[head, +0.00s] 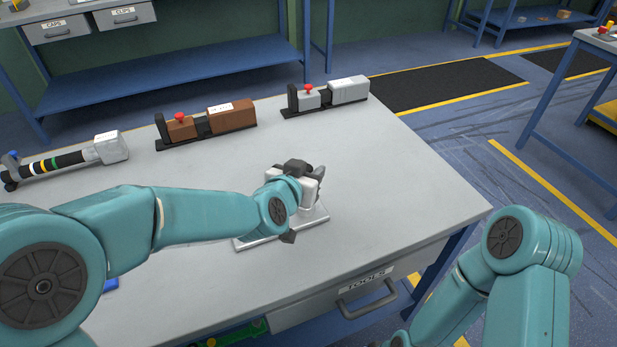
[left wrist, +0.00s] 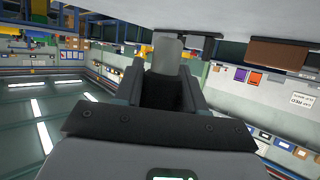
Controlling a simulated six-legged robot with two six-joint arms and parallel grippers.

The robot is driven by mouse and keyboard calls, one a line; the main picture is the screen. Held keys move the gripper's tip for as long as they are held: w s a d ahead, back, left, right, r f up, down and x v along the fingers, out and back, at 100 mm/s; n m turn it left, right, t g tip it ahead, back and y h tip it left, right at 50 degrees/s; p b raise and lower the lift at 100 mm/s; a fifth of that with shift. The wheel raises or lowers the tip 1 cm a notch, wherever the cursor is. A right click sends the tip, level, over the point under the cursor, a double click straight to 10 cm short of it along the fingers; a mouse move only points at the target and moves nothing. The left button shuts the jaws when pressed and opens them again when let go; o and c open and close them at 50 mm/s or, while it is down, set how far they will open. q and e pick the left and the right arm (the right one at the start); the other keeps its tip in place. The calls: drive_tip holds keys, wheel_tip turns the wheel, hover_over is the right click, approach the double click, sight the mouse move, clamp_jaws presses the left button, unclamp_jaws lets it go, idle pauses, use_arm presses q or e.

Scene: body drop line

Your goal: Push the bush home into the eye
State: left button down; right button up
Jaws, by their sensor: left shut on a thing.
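My left gripper (head: 298,178) is over the middle of the bench, above a pale metal plate (head: 318,214). In the left wrist view its dark jaws (left wrist: 163,76) are shut on a pale grey piece (left wrist: 168,52). I cannot tell whether this piece is the bush. My left wrist and hand cover most of what stands on the plate, so the eye cannot be made out. My right arm is at the lower right, with its gripper out of view.
Along the back of the grey bench (head: 400,185) stand a brown fixture with a red knob (head: 207,121), a grey one (head: 327,95) and a striped rod with a grey block (head: 68,159). A drawer marked TOOLS (head: 345,297) is at the front. The bench's right side is clear.

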idle(0.3)
use_arm(q)
drive_tip(key=shift+f+b, duration=1.4)
drive_tip(key=shift+f, duration=0.2)
drive_tip(key=shift+f, duration=0.15)
drive_tip(key=shift+f+b, duration=0.85)
drive_tip(key=shift+f+b, duration=0.7)
drive_tip(key=shift+f, duration=0.05)
drive_tip(key=c, duration=0.6)
unclamp_jaws()
